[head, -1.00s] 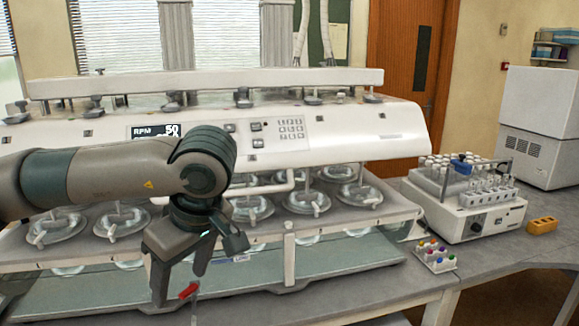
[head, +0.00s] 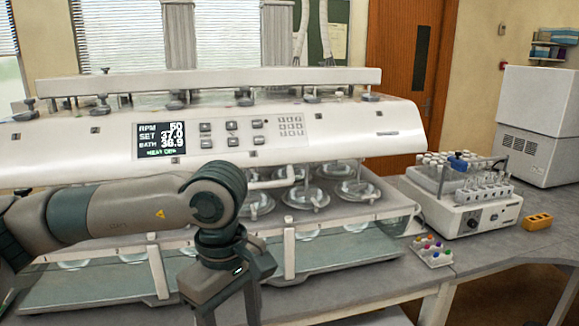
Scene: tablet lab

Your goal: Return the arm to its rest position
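My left arm (head: 130,213) comes in from the left across the front of the white lab machine. It bends down at the dark wrist joint (head: 217,195). My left gripper (head: 229,290) hangs downward in front of the machine's lower bath. Its fingers run off the bottom edge of the view, so the tips and anything between them are hidden. My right arm and gripper are not in view.
The white machine (head: 370,135) with a lit display (head: 160,140) and several clear vessels fills the bench.

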